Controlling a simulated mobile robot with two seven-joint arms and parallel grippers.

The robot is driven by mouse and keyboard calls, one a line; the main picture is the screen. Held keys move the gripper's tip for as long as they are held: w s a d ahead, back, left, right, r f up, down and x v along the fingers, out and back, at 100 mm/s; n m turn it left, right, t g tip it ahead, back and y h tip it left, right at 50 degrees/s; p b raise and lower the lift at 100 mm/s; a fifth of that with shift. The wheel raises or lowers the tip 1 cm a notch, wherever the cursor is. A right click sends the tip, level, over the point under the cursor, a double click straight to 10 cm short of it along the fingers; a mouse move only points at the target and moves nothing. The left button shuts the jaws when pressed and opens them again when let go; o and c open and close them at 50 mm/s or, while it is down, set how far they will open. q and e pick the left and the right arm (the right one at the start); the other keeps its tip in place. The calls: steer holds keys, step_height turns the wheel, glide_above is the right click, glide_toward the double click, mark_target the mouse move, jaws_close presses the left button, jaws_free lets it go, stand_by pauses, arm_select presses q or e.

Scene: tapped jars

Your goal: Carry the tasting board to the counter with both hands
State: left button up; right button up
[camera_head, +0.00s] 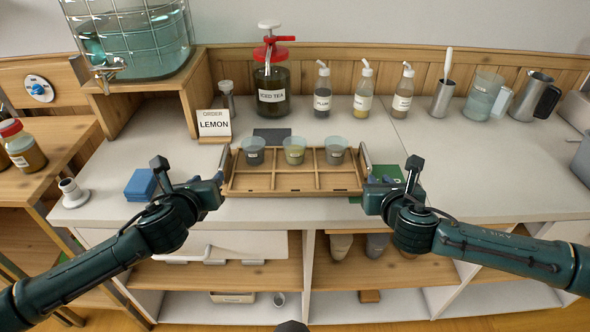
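The tasting board (290,191) is a wooden tray with several compartments and a metal handle at each end. Three small cups stand in its back row: a grey one (254,156), a yellow-green one (294,156) and another grey one (336,156). The board is level over the front part of the white counter (480,190); I cannot tell whether it touches the surface. My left gripper (220,179) is at the left handle and appears shut on it. My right gripper (368,179) is at the right handle and appears shut on it. My fingertips are partly hidden.
Behind the board are a dark mat (272,136), an iced tea jar (272,98) and a LEMON order card (214,123). A blue block (141,186) lies left, and a green pad (388,176) is partly under my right gripper. Bottles and jugs line the back; the right counter is clear.

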mark_target(224, 161)
arm_select(q)
steer(key=shift+w, duration=0.1)
arm_select(e)
steer(key=shift+w, duration=0.1)
